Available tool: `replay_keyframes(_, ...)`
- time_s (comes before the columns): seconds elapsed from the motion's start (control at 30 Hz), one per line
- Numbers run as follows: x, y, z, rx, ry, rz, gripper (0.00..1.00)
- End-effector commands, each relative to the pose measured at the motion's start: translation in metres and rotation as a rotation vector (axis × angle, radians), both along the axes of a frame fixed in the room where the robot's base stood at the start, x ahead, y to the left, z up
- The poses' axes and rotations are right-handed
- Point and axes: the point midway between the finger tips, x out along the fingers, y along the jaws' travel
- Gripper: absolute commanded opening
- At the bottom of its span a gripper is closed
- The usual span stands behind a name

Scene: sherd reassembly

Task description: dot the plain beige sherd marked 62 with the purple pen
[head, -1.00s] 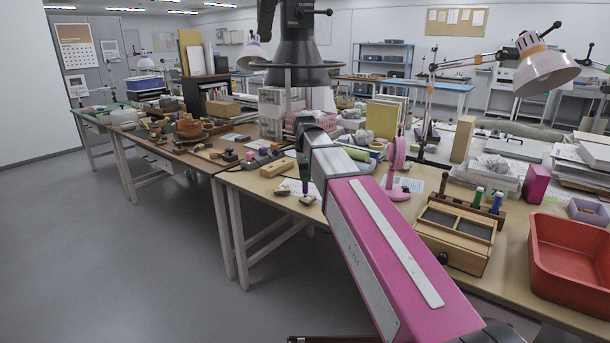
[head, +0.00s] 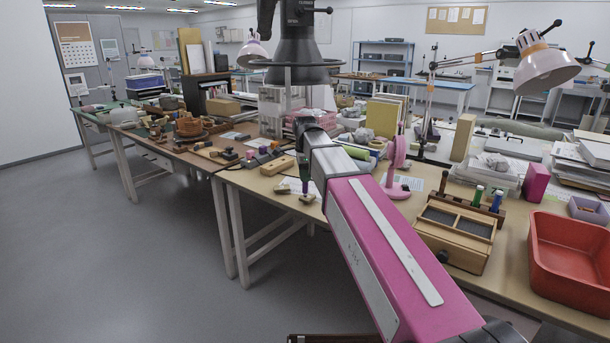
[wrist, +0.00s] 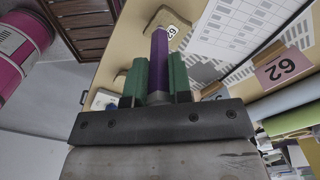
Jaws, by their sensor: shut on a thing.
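My gripper (wrist: 155,80) has green fingers and is shut on the purple pen (wrist: 159,50). The pen points away from the wrist, and its far end overlaps a beige sherd (wrist: 182,27) in the wrist view. A card printed 62 (wrist: 283,67) stands to the right. In the head view the pen (head: 305,187) is small, above the table's near edge, close to two small sherds (head: 282,189) (head: 307,199).
Printed sheets (wrist: 235,35) lie beside the sherd. In the head view, a wooden box (head: 455,255), pens in a rack (head: 478,193), a red tray (head: 570,260) and a pink stand (head: 397,165) are to the right. The floor (head: 110,240) to the left is clear.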

Motion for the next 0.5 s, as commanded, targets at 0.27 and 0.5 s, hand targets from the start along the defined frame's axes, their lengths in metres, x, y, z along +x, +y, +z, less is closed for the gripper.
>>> replay_keyframes(0.27,-0.0001,0.0,-0.0031,0.0,0.0,0.0,0.0)
replay_keyframes(0.5,-0.0001,0.0,-0.0056,0.0,0.0,0.0,0.0)
